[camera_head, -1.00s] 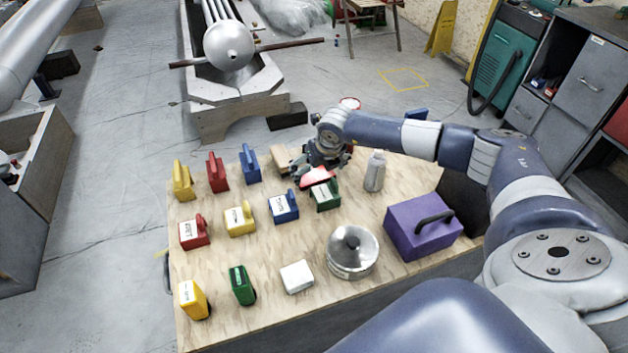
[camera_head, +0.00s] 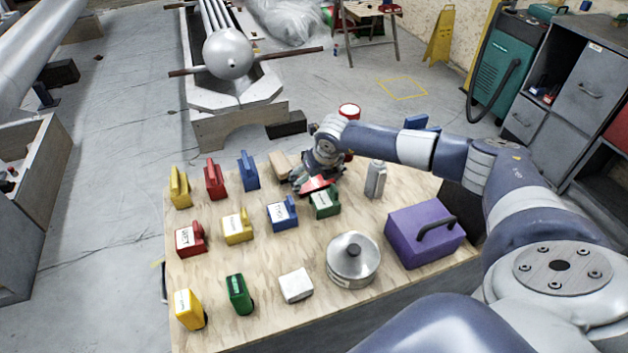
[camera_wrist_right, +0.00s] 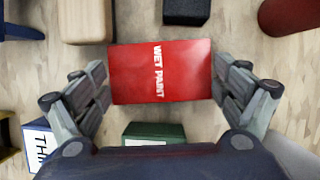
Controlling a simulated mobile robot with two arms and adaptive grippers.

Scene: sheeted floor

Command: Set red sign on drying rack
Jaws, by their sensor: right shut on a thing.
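The red sign (camera_head: 320,184) is in my right gripper (camera_head: 315,177), at the far middle of the wooden table. In the right wrist view, the sign (camera_wrist_right: 135,75) lies flat between the two fingers of the gripper (camera_wrist_right: 160,80) and faces the camera, with white "WET PAINT" lettering. The fingers are at its left and right edges. It is just beyond a green block (camera_head: 325,204), close to it in the head view; I cannot tell whether they touch. I cannot pick out a drying rack for certain. My left gripper is not in view.
Several coloured blocks with handles stand on the table's left half. A red can (camera_head: 349,111) shows behind my arm.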

